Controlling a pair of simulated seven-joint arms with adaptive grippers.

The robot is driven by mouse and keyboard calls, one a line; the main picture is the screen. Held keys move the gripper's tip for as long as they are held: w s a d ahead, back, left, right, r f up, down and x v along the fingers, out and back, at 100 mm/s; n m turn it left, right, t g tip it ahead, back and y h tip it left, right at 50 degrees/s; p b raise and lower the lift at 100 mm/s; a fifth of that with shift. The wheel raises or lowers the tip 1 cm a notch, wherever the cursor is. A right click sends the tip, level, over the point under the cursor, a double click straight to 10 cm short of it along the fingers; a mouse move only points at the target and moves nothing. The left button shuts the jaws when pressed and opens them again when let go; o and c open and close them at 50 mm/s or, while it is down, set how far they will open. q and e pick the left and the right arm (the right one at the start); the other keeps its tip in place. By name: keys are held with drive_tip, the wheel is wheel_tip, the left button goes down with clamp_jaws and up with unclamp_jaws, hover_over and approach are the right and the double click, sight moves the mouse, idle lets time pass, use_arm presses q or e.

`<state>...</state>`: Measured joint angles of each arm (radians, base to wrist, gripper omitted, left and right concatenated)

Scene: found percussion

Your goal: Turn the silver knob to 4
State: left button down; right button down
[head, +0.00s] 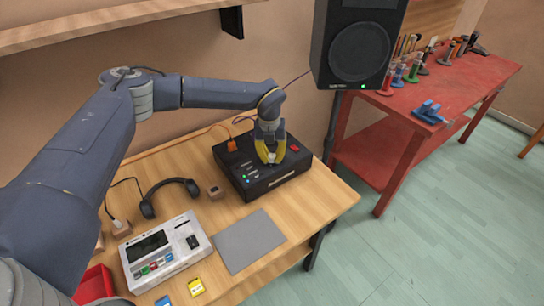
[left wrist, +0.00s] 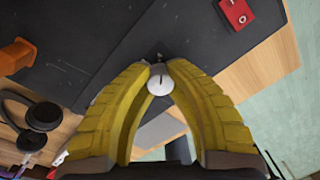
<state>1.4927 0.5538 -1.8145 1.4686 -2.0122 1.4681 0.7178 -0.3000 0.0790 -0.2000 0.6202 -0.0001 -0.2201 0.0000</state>
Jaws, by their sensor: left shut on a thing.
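The silver knob (left wrist: 159,82) sits on top of a black box (head: 237,180) on the wooden table. In the left wrist view it is a round, pale cap with a dark pointer line. My left gripper (head: 271,158) comes down on the box from above, its yellow fingers shut on the knob from both sides. The fingertips (left wrist: 159,76) are against the knob's sides. No numbers around the knob can be read in either view, so I cannot tell its setting. My right gripper is not in view.
A red switch plate (left wrist: 236,14) is on the box near the knob. Headphones (head: 148,207), a light drum machine (head: 165,252) and a grey mat (head: 249,241) lie on the table.

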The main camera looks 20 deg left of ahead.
sight(270, 155)
use_arm(q)
drive_tip(key=c, duration=1.1)
unclamp_jaws()
drive_tip(key=shift+r, duration=0.1)
wheel_tip(270, 155, up, 12)
drive_tip(key=shift+a, duration=0.35)
